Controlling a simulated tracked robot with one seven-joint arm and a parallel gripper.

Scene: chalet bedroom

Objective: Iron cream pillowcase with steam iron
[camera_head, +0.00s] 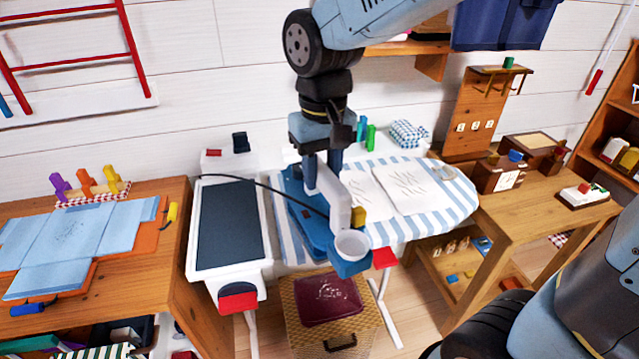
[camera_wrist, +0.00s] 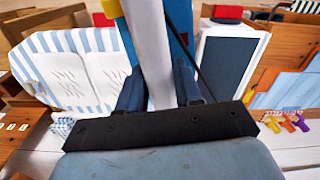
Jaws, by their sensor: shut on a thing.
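My gripper (camera_head: 323,180) is shut on the white handle (camera_head: 335,205) of the steam iron, over the left part of the ironing board (camera_head: 458,198). The handle also stands between my fingers in the wrist view (camera_wrist: 150,50). A dark cord (camera_head: 262,184) runs left from near the iron. Blue parts (camera_head: 305,225) lie below and beside the handle; I cannot tell which belong to the iron or whether it touches the board. The cream pillowcase (camera_head: 405,188) lies on the striped cover, right of the iron, with dark crease marks. Its left edge is partly hidden by my gripper and the iron.
A white cup (camera_head: 352,243) and red pieces are at the board's front. A white unit with a dark panel (camera_head: 228,225) stands left. A wicker basket (camera_head: 335,322) sits below. Wooden tables flank the board; the left one holds blue cloth (camera_head: 75,235).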

